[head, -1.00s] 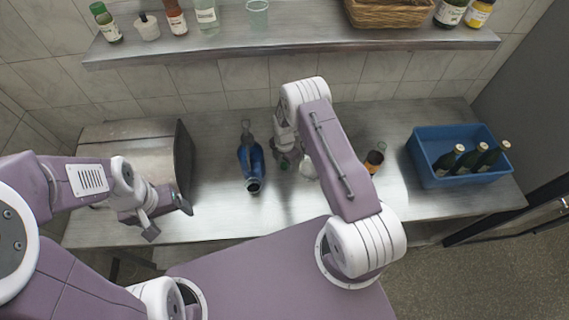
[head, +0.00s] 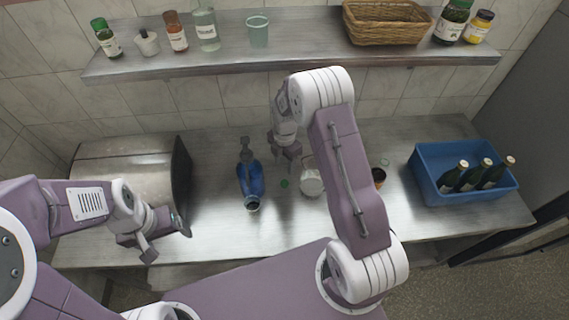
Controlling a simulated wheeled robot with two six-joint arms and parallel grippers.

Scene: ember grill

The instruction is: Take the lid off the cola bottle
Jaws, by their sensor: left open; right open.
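I cannot tell for sure which thing is the cola bottle; it may be hidden behind my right arm. A small green round piece (head: 284,183), perhaps a lid, shows on the counter just below my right gripper. My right gripper (head: 287,164) is open over the middle of the counter, right of a blue bottle-shaped object (head: 251,183) with a grey top. Nothing is seen between its fingers. My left gripper (head: 168,236) is open and empty at the counter's front left, in front of the metal box.
A white round container (head: 311,183) and a brown cup (head: 379,177) stand beside my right forearm, partly hidden. A blue crate (head: 431,188) holds dark green bottles (head: 471,176) at right. A metal box (head: 130,165) is at left. A shelf (head: 300,54) crosses the back wall.

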